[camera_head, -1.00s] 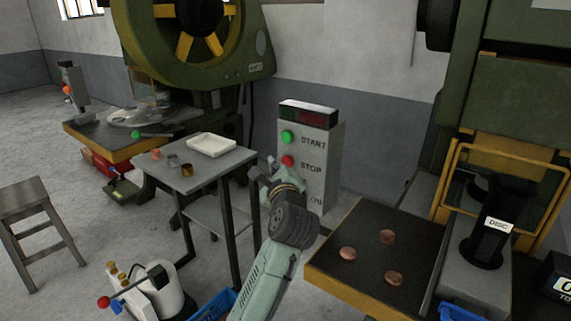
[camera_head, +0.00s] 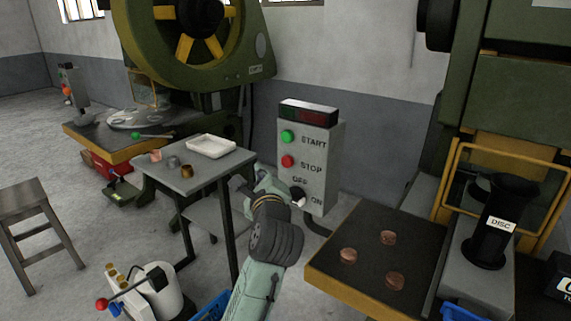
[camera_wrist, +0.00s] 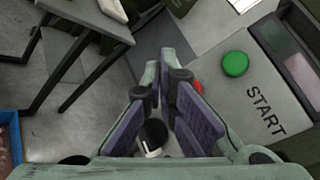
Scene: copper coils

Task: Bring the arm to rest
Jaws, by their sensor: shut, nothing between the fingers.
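My gripper (camera_head: 261,178) is raised in front of the grey control box (camera_head: 313,152), to the left of its lower part in the head view. In the wrist view my gripper's fingers (camera_wrist: 162,85) are together, with nothing held between them. The box carries a green START button (camera_head: 288,137), a red STOP button (camera_head: 288,161) and a black OFF/ON knob (camera_head: 298,192). In the wrist view the red button (camera_wrist: 198,87) is partly hidden behind a finger, and the knob (camera_wrist: 153,133) shows below the fingers.
A small table (camera_head: 170,177) with a white tray (camera_head: 211,146) and small metal pieces stands left of my gripper. The press bed (camera_head: 350,225) to the right carries copper discs (camera_head: 388,237). A blue crate (camera_head: 213,306) lies low beside my arm. A stool (camera_head: 28,207) stands far left.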

